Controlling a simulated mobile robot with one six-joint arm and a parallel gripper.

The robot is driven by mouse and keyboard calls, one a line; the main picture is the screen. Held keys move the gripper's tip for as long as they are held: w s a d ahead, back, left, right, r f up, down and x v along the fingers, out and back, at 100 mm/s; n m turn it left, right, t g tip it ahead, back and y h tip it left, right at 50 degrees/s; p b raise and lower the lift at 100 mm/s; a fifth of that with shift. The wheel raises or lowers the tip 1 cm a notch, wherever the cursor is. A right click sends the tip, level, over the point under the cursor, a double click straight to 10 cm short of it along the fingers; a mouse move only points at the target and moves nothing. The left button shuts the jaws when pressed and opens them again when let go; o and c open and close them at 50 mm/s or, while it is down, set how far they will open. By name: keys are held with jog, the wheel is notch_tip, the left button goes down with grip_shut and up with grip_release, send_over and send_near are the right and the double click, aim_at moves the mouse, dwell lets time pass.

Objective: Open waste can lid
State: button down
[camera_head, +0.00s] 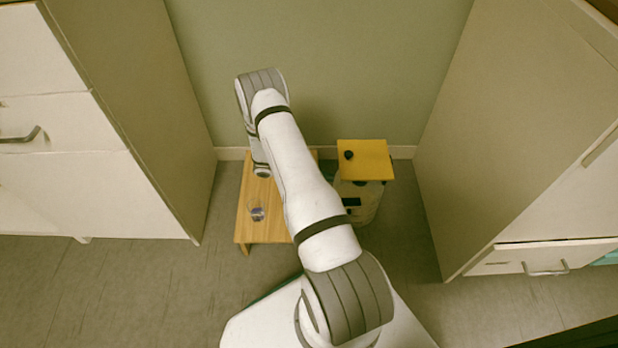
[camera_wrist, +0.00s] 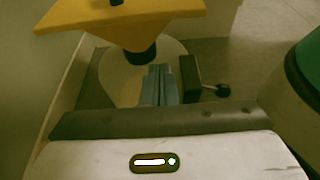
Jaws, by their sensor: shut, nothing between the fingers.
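In the head view the waste can (camera_head: 361,203) is a pale upright container right of my arm, with a flat yellow lid (camera_head: 366,161) over its top. A small black knob (camera_head: 348,155) sits near the lid's left side. In the wrist view the yellow lid (camera_wrist: 125,22) spans the upper left, with a dark round piece (camera_wrist: 140,53) below its edge. My gripper (camera_wrist: 158,72) is shut and empty. Its fingertips appear just below that dark piece; I cannot tell whether they touch. In the head view my arm hides the gripper.
A low wooden table (camera_head: 271,233) stands left of the can, with a small clear glass (camera_head: 257,213) on it. White cabinets (camera_head: 65,125) stand left and right (camera_head: 525,150). A wall is close behind. Grey floor (camera_head: 412,235) is free right of the can.

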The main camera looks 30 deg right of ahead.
jog(key=shift+s+d+r+b, duration=0.25)
jog(key=shift+d+r+b, duration=0.2)
jog(key=shift+r, duration=0.4)
jog(key=shift+s+d+r+b, duration=0.3)
jog(key=shift+d+r, duration=0.15)
jog(key=shift+r, duration=0.35)
